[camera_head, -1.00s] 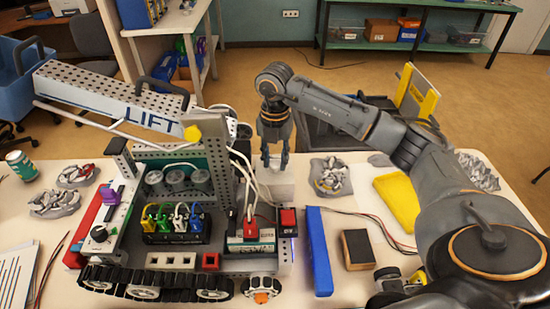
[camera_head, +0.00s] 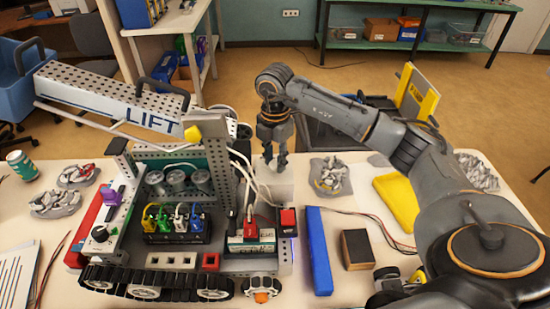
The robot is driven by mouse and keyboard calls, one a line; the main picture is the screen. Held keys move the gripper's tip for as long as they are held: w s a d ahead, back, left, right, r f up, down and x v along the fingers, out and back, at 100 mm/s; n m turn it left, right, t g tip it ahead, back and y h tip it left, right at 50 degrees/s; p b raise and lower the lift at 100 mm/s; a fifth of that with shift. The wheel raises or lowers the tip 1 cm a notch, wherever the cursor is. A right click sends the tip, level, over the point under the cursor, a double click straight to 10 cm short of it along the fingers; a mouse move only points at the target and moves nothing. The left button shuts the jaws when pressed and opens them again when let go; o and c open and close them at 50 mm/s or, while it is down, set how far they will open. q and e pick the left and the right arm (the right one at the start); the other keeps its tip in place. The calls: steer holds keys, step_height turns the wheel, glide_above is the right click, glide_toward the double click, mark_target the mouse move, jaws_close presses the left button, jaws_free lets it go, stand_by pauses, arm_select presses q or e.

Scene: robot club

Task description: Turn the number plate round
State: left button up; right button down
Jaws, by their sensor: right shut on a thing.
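My right gripper (camera_head: 275,164) points down behind the rover model (camera_head: 175,205), just right of its upright perforated frame. Its fingers are close together, shut on a thin thing at the top of a pale piece (camera_head: 281,188), which appears to be the number plate. Its face and any writing cannot be made out, and the rover's cables and frame partly hide it. My left gripper is not in view.
The white lift arm (camera_head: 110,98) reaches out to the left. A blue bar (camera_head: 319,250), a dark block (camera_head: 357,249) and a yellow pad (camera_head: 397,202) lie at right. Grey bagged parts (camera_head: 329,176) lie beside my right gripper. A green can (camera_head: 22,165) stands at far left.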

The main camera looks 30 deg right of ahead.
steer(key=c, duration=1)
jaws_free()
step_height(320, 180, up, 12)
